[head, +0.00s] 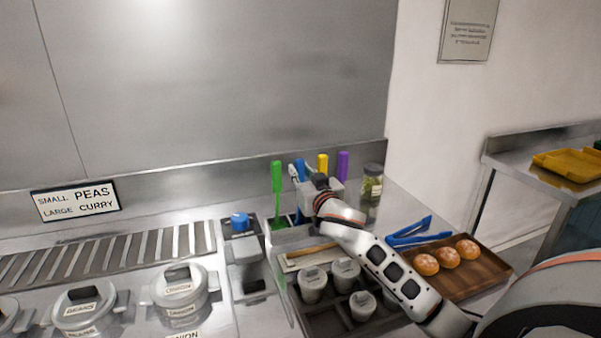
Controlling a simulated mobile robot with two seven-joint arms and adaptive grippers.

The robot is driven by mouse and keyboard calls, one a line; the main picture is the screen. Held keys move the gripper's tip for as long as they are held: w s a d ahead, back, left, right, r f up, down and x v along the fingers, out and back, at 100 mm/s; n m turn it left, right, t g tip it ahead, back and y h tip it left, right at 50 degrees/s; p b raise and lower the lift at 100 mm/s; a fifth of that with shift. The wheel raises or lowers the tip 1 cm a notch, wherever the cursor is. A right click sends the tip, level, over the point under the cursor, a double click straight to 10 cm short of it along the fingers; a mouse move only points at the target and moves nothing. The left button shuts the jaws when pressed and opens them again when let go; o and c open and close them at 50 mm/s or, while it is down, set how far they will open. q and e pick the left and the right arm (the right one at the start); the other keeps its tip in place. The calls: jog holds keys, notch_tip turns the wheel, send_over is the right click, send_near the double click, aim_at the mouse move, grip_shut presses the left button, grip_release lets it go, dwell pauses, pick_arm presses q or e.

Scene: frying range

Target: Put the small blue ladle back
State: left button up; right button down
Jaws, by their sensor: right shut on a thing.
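The small blue ladle (300,168) shows as a blue upright handle at the back of the counter, between a green handle (276,177) and a yellow handle (322,163). My right gripper (297,179) is shut on the blue ladle, with my arm reaching in from the lower right. A purple handle (343,163) stands to the right of the yellow one. The gripper hides most of the ladle, and I cannot tell whether its lower end is seated in a holder. My left gripper is not in view.
A jar with a green label (371,185) stands right of the handles. Lidded pots (180,295) and small white tubs (345,272) fill the front. A steel wall rises behind.

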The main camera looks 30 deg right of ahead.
jog(key=c, duration=1.9)
grip_release()
jog(key=shift+s+a, duration=0.15)
jog(key=shift+s, duration=0.25)
jog(key=v, duration=1.1)
jog(key=shift+s, duration=0.1)
